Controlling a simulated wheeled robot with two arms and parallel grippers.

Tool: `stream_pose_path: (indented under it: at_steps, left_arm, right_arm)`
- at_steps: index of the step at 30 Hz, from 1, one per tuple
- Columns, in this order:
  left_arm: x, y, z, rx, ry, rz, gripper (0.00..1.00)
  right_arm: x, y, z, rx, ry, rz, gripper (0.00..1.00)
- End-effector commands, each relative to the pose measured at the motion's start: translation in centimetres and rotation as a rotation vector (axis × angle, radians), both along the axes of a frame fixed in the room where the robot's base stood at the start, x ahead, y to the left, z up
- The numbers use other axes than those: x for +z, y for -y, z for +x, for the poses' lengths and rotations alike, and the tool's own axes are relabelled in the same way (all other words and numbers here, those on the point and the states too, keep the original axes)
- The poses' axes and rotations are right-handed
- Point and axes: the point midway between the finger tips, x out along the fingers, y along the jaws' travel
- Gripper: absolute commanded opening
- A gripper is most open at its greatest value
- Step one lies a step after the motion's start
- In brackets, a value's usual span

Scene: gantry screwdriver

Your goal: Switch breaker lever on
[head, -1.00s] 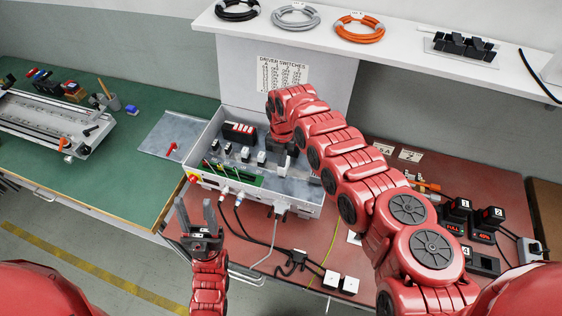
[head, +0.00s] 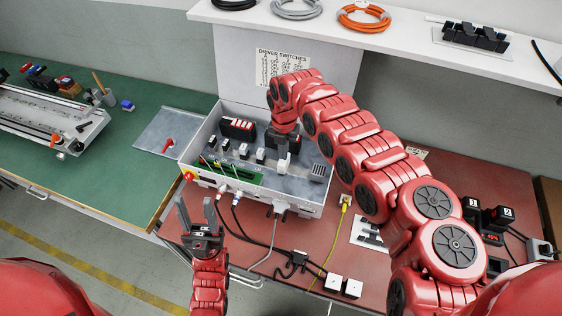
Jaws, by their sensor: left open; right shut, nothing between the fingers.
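My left gripper (head: 199,212) is open and empty, in front of the box's left corner.
A grey lid plate with a red handle (head: 168,146) lies left of the box. A shelf (head: 410,45) with cable coils hangs behind.

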Motion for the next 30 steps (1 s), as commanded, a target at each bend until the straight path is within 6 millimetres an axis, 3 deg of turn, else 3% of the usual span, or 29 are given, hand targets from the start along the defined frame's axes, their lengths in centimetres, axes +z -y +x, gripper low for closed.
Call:
stream_pose_path:
  at_steps: [15,26,30]
  left_arm:
    - [0.8,0.0,0.0,0.000,0.000,0.000,0.49]
    - [0.7,0.0,0.0,0.000,-0.001,0.000,0.49]
    - [0.2,0.0,0.0,0.000,-0.001,0.000,0.49]
  right_arm:
    - [1.7,0.0,0.0,0.000,0.000,0.001,0.00]
    - [1.8,0.0,0.0,0.000,0.000,0.001,0.00]
    - [3.2,0.1,0.2,-0.001,0.003,0.001,0.00]
